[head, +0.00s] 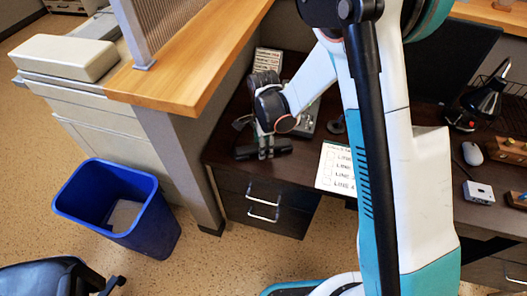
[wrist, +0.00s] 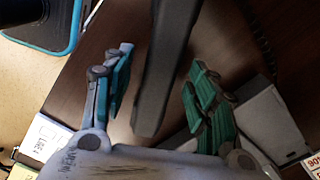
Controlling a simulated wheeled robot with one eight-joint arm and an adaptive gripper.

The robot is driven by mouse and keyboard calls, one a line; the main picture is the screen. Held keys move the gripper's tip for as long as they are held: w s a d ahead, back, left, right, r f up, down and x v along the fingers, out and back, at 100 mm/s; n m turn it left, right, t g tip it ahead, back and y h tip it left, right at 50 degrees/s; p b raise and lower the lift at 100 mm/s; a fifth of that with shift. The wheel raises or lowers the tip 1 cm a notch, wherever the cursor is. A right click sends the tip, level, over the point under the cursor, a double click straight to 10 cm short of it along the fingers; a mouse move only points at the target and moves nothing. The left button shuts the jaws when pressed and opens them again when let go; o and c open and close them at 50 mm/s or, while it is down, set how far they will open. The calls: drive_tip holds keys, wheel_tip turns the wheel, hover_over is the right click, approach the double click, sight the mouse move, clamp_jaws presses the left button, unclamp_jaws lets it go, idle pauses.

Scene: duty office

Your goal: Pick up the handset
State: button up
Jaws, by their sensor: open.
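The handset is a long dark bar lying on the dark brown desk near its front left edge in the head view (head: 284,146). In the wrist view the handset (wrist: 168,65) runs lengthwise between the two teal-padded fingers. My gripper (head: 266,150) points down over the middle of the handset in the head view. In the wrist view my gripper (wrist: 163,78) is open, with one finger on each side of the handset and visible gaps to it. Whether the fingertips touch the desk is unclear.
A grey phone base (head: 308,119) stands right behind the gripper. A paper list (head: 337,168) lies to the right. A wood-topped partition (head: 195,65) rises close on the left. A blue bin (head: 118,208) stands on the floor. A mouse (head: 472,153) lies far right.

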drive_tip(key=shift+f, duration=0.6)
drive_tip(key=shift+r, duration=0.1)
clamp_jaws()
drive_tip(key=shift+r, duration=0.1)
